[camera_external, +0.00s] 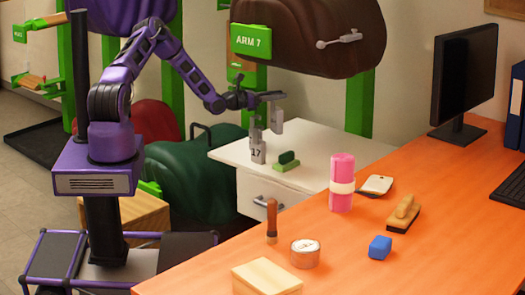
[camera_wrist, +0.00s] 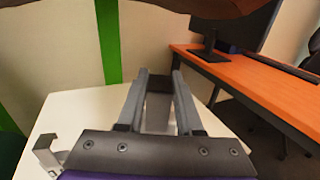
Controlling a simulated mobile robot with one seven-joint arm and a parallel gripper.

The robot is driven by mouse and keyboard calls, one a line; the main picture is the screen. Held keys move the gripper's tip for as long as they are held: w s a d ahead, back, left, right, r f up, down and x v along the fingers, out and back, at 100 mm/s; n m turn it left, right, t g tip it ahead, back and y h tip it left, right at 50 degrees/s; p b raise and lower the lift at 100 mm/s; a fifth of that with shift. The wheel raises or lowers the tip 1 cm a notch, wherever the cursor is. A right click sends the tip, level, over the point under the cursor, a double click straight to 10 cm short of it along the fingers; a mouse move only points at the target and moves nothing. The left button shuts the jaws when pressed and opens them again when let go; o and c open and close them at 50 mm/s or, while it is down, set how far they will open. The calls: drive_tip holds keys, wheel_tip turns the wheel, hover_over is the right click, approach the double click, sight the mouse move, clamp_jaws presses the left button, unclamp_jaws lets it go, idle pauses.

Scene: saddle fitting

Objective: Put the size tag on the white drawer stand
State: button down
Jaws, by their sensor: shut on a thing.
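The size tag (camera_external: 258,153) is a small grey piece marked 17. In the external view it is upright at the front part of the white drawer stand's top (camera_external: 230,152). My gripper (camera_external: 271,98) is above and slightly right of the tag, over the stand. I cannot tell whether the tag's lower end touches the stand top, which also shows in the wrist view (camera_wrist: 80,108).
A green block (camera_external: 287,160) lies on the stand, right of the tag. A brown saddle (camera_external: 320,35) hangs above and behind. The orange desk (camera_external: 345,240) in front holds a pink roll (camera_external: 342,180), a brush (camera_external: 403,213) and other small items. The stand's right part is clear.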

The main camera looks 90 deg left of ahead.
drive_tip(key=s+a+n+g+y+b, duration=0.1)
drive_tip(key=s+a+y, duration=0.1)
drive_tip(key=s+a, duration=0.3)
drive_tip(key=s+a+n+g+y, duration=0.1)
drive_tip(key=s+a+n+y, duration=0.1)
drive_tip(key=a, duration=0.5)
drive_tip(key=s+a+f+n+g+y+b, duration=0.1)
drive_tip(key=s+f+b, duration=0.1)
drive_tip(key=f, duration=0.5)
drive_tip(key=s+f+g+y+b, duration=0.1)
drive_tip(key=s+f, duration=0.2)
drive_tip(key=f, duration=0.4)
drive_tip(key=shift+a+f+n+b, duration=0.2)
drive_tip(key=shift+a+n+b, duration=0.15)
drive_tip(key=shift+a+n, duration=0.05)
drive_tip(key=shift+f, duration=0.15)
drive_tip(key=c, duration=0.6)
unclamp_jaws()
drive_tip(key=shift+o, duration=0.2)
